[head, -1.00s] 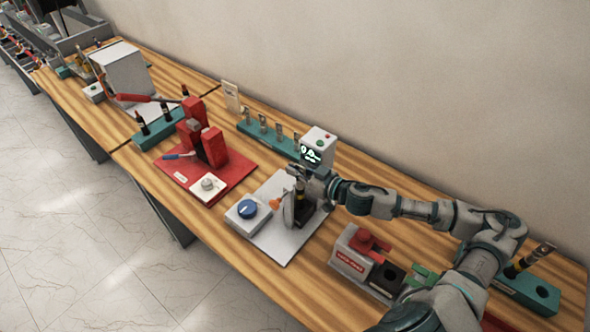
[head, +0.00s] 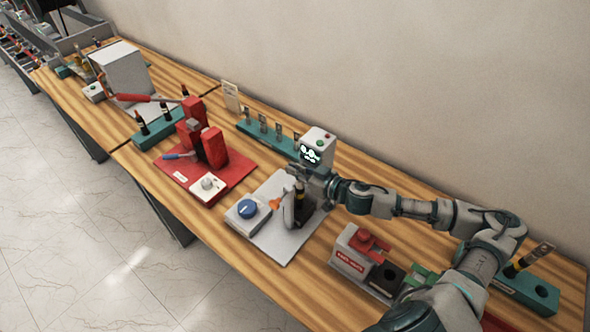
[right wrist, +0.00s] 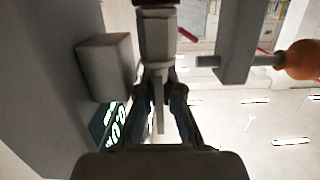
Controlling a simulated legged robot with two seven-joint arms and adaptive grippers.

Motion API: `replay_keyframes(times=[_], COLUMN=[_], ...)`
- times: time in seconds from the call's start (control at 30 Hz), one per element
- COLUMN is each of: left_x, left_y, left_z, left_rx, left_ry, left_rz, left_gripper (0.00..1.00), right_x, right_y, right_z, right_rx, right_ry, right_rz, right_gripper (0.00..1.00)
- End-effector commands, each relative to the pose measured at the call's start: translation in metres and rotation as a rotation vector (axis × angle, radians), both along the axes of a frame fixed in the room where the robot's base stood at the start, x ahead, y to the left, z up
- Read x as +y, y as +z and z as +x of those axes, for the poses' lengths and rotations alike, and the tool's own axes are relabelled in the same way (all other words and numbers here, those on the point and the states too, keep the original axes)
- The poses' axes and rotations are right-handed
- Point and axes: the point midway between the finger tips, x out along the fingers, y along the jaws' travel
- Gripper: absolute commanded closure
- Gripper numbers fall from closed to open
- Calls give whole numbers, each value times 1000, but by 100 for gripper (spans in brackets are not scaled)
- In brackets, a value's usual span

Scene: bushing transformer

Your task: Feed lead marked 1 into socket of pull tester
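The pull tester is a pale grey plate (head: 284,243) with a blue knob (head: 247,209), an orange knob (head: 276,204) and a grey box with a lit display (head: 311,153). My right gripper (head: 298,173) is over the plate, beside the display box. A dark lead with a yellowish band (head: 299,189) hangs upright below it. In the right wrist view the fingers (right wrist: 165,97) close around the lead's grey metal end (right wrist: 157,50). The orange knob (right wrist: 303,60) and its rod show at the right there. The socket and the lead's number cannot be made out. My left gripper is out of view.
A red press on a red plate (head: 232,177) stands to the left. A grey and red block (head: 352,262) stands in front, right of the tester. A teal rack (head: 540,292) with a banded lead is at the far right. A teal strip (head: 270,138) runs behind.

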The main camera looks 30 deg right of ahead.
Motion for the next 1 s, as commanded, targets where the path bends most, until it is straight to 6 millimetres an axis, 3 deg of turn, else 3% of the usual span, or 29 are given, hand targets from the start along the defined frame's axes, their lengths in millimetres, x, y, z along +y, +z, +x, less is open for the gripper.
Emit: replay_keyframes(times=[1.0], left_x=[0], left_y=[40], left_z=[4], left_rx=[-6], left_ry=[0], left_rz=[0], left_gripper=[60], right_x=[0], right_y=[44], right_z=[0], right_rx=[-5], right_ry=[0], right_rz=[-4], right_gripper=[100])
